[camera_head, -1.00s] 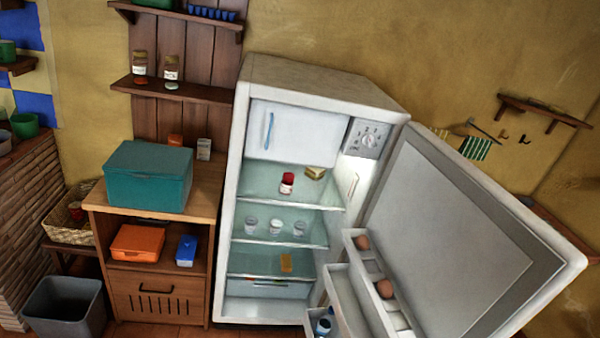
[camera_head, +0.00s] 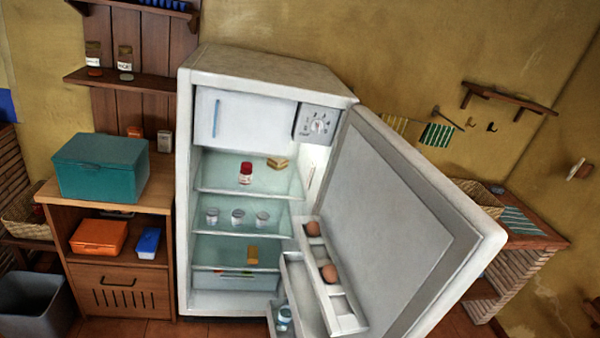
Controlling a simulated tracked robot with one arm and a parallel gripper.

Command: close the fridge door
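The white fridge (camera_head: 260,75) stands in the middle against the wall. Its door (camera_head: 400,205) is wide open, hinged on the right side and swung out toward me at the right. The door's inner face shows, with shelves (camera_head: 340,312) holding eggs and a bottle. The fridge inside is in view: a freezer flap (camera_head: 235,117), a red-lidded jar (camera_head: 245,173), small glass cups and a lower drawer (camera_head: 235,281). The outer face of the door is hidden. My gripper is not in view.
A wooden cabinet (camera_head: 120,295) with a teal box (camera_head: 100,167) stands close on the fridge's left. A grey bin (camera_head: 35,305) is at lower left. A brick counter (camera_head: 520,235) stands behind the door at the right. Some floor shows at lower right.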

